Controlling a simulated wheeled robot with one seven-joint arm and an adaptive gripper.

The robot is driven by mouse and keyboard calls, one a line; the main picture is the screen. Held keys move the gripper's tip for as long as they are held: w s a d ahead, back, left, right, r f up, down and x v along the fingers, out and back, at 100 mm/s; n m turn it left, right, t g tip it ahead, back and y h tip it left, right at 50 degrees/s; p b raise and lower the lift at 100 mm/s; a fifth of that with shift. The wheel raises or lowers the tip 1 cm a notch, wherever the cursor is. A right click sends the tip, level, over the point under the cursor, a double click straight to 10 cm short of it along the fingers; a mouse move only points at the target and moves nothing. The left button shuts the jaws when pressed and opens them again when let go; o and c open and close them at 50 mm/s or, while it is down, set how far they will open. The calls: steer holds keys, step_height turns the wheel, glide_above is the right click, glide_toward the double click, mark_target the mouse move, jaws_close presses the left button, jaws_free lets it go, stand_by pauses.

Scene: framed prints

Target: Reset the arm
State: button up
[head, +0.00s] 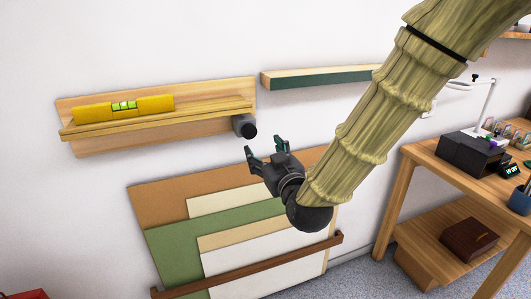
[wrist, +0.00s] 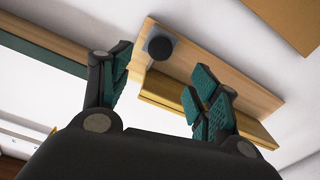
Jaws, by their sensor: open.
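My gripper (head: 266,150) is open and empty, in mid-air in front of the wall, with its fingers pointing up and left. It also shows in the wrist view (wrist: 160,95), its two teal-padded fingers spread apart. A wooden ledge (head: 215,92) on the wall is beyond the fingers, to the upper left in the head view; it also shows in the wrist view (wrist: 215,62). A yellow spirit level (head: 150,104) lies on the ledge. A dark round knob (head: 247,128) sits at the ledge's right end, near my fingertips in the picture; I cannot tell the gap.
A second, green-fronted shelf (head: 310,82) is on the wall to the right. Several flat boards (head: 165,205) lean in a rack with a brown rail (head: 215,279) below my gripper. A wooden desk (head: 410,160) with a lamp and boxes stands at the right.

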steer(key=s+d+f+m+g+h, duration=0.1)
steer(key=s+d+f+g, duration=0.1)
steer(key=f, duration=0.8)
steer(key=s+d+f+m+g+h, duration=0.1)
steer(key=d+f+g, duration=0.2)
steer(key=f, duration=0.8)
steer(key=s+d+f+m+g+h, duration=0.1)
steer(key=s+d+f+g, duration=0.15)
steer(key=s+f, duration=0.55)
steer(key=s+d+f+m+g+h, duration=0.1)
steer(key=s+d+f+g, duration=0.2)
steer(key=f, duration=0.8)
steer(key=s+d+f+m+g, duration=0.1)
steer(key=s+d+f+g, duration=0.15)
steer(key=s+f, duration=0.45)
steer(key=s+d+f+g+h, duration=0.1)
steer(key=s+d+f+g, duration=0.15)
steer(key=s, duration=0.75)
steer(key=s+d+f+m+g, duration=0.1)
steer(key=s+d+f+g, duration=0.15)
steer(key=s+f, duration=0.5)
step_height(320, 180, up, 14)
steer(key=s+p, duration=0.1)
steer(key=p, duration=1.2)
steer(key=shift+s+d+r+t+h, duration=0.2)
steer(key=shift+s+d+t+h, duration=0.15)
steer(key=shift+d+t, duration=0.1)
